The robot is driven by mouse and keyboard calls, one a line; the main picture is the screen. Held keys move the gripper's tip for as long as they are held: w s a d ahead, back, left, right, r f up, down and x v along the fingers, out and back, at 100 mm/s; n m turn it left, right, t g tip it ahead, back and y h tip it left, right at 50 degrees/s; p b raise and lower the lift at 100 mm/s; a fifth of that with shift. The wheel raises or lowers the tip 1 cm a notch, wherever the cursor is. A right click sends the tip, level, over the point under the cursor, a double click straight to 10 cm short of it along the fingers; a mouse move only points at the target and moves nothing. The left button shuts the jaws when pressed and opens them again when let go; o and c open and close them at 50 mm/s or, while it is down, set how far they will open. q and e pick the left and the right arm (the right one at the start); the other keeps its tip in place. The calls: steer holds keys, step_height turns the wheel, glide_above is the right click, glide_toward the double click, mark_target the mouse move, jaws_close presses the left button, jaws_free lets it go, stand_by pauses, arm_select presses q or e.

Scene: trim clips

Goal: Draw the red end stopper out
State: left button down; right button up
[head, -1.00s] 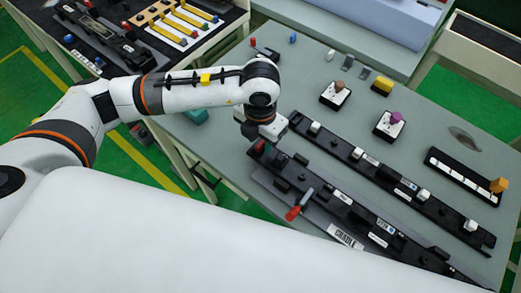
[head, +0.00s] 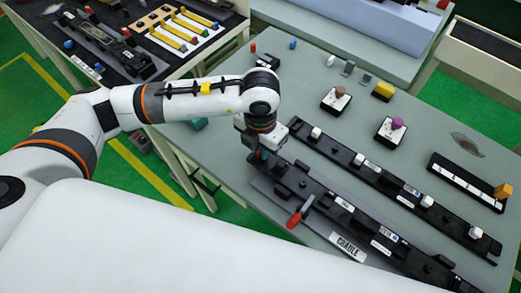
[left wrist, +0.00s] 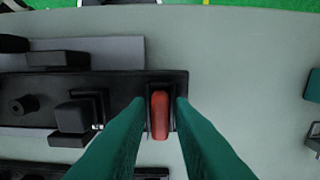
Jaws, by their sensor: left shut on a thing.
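The red end stopper (left wrist: 159,115) stands in the end of a long black rail, which also shows in the head view (head: 318,205). My left gripper (left wrist: 160,108) has its green fingers on both sides of the stopper and is shut on it. In the head view my left gripper (head: 262,154) is down at the rail's near-left end and hides the stopper. The stopper still appears seated in its slot. My right gripper is not in view.
A second black rail (head: 385,182) with white clips runs parallel behind.

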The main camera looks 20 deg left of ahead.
arm_select(q)
steer(key=c, duration=1.4)
jaws_free()
steer(key=shift+o, duration=0.2)
steer(key=shift+r, duration=0.25)
jaws_close()
